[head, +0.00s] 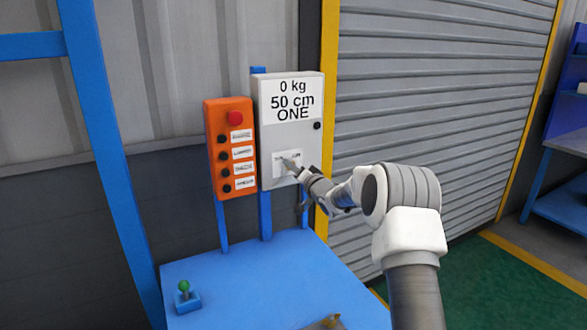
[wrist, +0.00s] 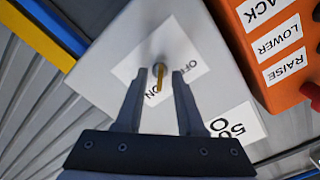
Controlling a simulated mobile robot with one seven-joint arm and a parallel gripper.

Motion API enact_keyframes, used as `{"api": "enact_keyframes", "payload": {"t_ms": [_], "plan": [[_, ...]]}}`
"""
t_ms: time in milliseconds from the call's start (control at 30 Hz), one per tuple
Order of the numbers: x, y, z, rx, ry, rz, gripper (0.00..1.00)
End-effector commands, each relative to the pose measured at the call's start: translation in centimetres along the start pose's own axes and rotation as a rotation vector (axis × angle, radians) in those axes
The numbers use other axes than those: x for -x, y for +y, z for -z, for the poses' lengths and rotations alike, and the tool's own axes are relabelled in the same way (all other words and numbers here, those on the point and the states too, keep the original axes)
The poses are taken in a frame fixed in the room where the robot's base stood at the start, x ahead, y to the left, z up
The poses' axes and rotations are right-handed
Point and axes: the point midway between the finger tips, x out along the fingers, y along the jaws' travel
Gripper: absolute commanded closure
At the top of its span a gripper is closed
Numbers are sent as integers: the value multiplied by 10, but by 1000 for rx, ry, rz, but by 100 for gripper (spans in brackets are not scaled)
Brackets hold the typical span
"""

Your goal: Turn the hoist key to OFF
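The hoist key (wrist: 159,77) is a thin yellow piece on a round grey lock, on a white label (wrist: 185,45) with OFF and ON printed on it. In the wrist view the key points down the picture, close to the ON lettering. My gripper (wrist: 157,76) is open, with one finger on each side of the key and gaps between. I cannot tell how deep the fingertips reach around it. In the head view my gripper (head: 296,166) is at the label low on the grey control box (head: 287,140), and it hides the key.
An orange button panel (head: 213,150) with a red button (head: 235,117) stands just left of the box. The box display (head: 292,100) reads 0 kg, 50 cm, ONE. A blue table (head: 235,285) below carries a green-knobbed joystick (head: 185,295). A grey roller shutter (head: 430,90) is at right.

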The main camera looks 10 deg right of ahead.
Motion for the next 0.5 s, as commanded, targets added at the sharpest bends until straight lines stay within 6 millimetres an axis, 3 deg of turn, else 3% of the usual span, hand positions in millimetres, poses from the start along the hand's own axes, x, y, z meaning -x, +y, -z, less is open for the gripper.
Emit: {"api": "enact_keyframes", "payload": {"t_ms": [167,367,500], "plan": [[0,0,0,0,0,0,62],[0,0,0,0,0,0,98],[0,0,0,0,0,0,100]]}}
